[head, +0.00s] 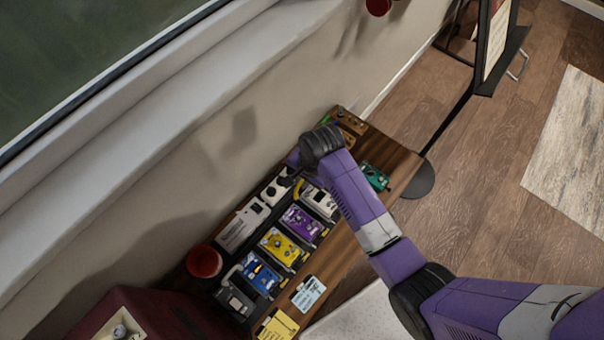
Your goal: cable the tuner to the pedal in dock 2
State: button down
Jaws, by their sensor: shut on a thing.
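A row of pedals sits on the wooden bench: grey (235,300), blue (262,277), yellow (284,248), purple (300,222) and white (319,203). I cannot read dock numbers or tell for certain which unit is the tuner; the white pedal has a dark display. My gripper (289,179) is small and dark, partly hidden by my wrist, at the upper end of the row. It seems shut on a short yellow cable (299,188), beside the white pedal. The cable's ends and the fingertips are not clear.
White boxes (242,226) stand behind the row along the wall. A red round object (204,262) is at the left. A green pedal (375,176) sits right of my arm. Blue (308,293) and yellow (279,326) cards lie at the front. A black stand (450,130) is beyond the bench.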

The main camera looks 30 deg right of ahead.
jog(key=shift+f+m, duration=0.1)
jog(key=shift+m, duration=0.5)
notch_tip(320, 180, down, 6)
jog(key=b, duration=0.5)
jog(key=shift+f+b, duration=0.15)
jog(key=shift+b, duration=0.2)
jog(key=shift+a+p, duration=0.1)
jog(key=shift+p, duration=0.5)
dwell(0.8)
jog(key=shift+f+b, duration=0.6)
jog(key=shift+f, duration=0.5)
dwell(0.7)
jog(key=c, duration=1.4)
grip_release()
jog(key=shift+c, duration=0.2)
